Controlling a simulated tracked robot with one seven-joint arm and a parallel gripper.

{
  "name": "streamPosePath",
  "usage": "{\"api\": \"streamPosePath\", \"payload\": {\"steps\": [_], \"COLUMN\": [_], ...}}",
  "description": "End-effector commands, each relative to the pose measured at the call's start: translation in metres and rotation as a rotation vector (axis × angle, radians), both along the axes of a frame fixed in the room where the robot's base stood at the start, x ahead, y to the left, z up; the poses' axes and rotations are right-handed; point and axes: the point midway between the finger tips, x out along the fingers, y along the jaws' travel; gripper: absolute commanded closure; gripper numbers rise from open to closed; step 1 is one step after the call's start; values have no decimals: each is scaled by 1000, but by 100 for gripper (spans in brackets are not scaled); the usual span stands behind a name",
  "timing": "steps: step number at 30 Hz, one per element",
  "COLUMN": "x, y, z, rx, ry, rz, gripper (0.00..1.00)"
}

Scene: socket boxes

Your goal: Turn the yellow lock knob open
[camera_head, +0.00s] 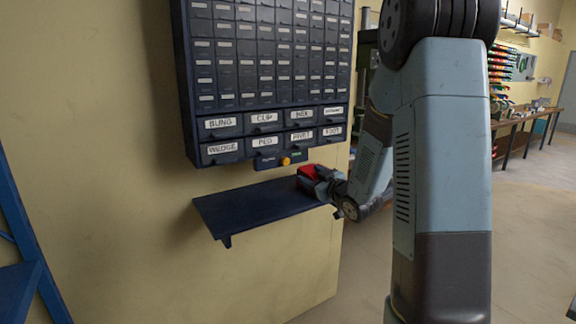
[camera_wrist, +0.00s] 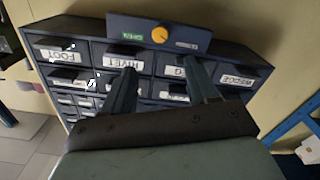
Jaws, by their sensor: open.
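The yellow lock knob (camera_head: 286,161) sits on a small dark plate (camera_head: 266,163) under the bottom row of the drawer cabinet (camera_head: 186,110). In the wrist view the knob (camera_wrist: 159,35) shows on the plate between a green label at its left and a grey label at its right; its pointer direction is too small to tell. My gripper (camera_head: 308,172) is below and to the right of the knob, over the shelf's right end. In the wrist view my gripper (camera_wrist: 160,75) has its two fingers apart and empty, with the knob beyond the tips, not touched.
A dark blue shelf (camera_head: 250,205) juts from the wall under the cabinet. Labelled drawers such as WEDGE (camera_head: 222,148) and PEG (camera_head: 265,142) are shut above it. A blue frame (camera_head: 25,240) stands at the far left. The shelf top is bare.

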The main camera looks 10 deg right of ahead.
Motion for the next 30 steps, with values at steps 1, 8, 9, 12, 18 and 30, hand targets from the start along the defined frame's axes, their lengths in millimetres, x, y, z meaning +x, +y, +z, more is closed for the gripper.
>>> {"api": "streamPosePath", "payload": {"steps": [1,8,9,12,18,30], "x": [2,26,32,49,83,127], "y": [1,9,11,16,27,41], "z": [-1,0,-1,-1,0,0], "rx": [2,2,2,3,3,3], "ry": [-4,-7,-6,-6,-6,-5], "rz": [4,6,6,6,5,2], "gripper": [42,42,42,42,42,42]}}
